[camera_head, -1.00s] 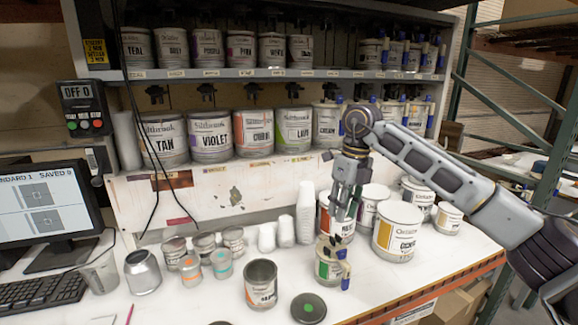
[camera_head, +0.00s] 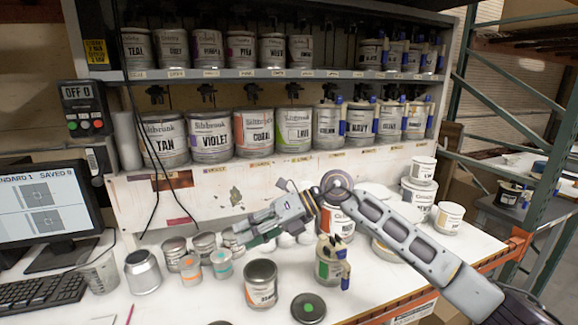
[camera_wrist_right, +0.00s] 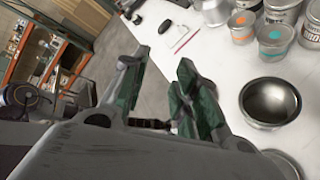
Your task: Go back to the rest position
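My right gripper (camera_head: 246,238) reaches in from the right above the counter, in front of the white cups, its fingers toward the left. In the right wrist view my right gripper (camera_wrist_right: 158,90) shows its two green-lined fingers apart with nothing between them. The small can with the blue-handled pump (camera_head: 328,262) stands on the counter below and right of my gripper, apart from it. The open grey can (camera_head: 261,284) stands at the front; it also shows in the right wrist view (camera_wrist_right: 270,101). My left gripper is not in view.
The white counter (camera_head: 200,303) holds a round lid (camera_head: 308,308), a silver can (camera_head: 142,271), several small tins and a keyboard (camera_head: 40,292). Shelves with paint cans (camera_head: 211,137) stand behind. The monitor (camera_head: 45,205) is at the left. Larger cans sit partly behind my right arm.

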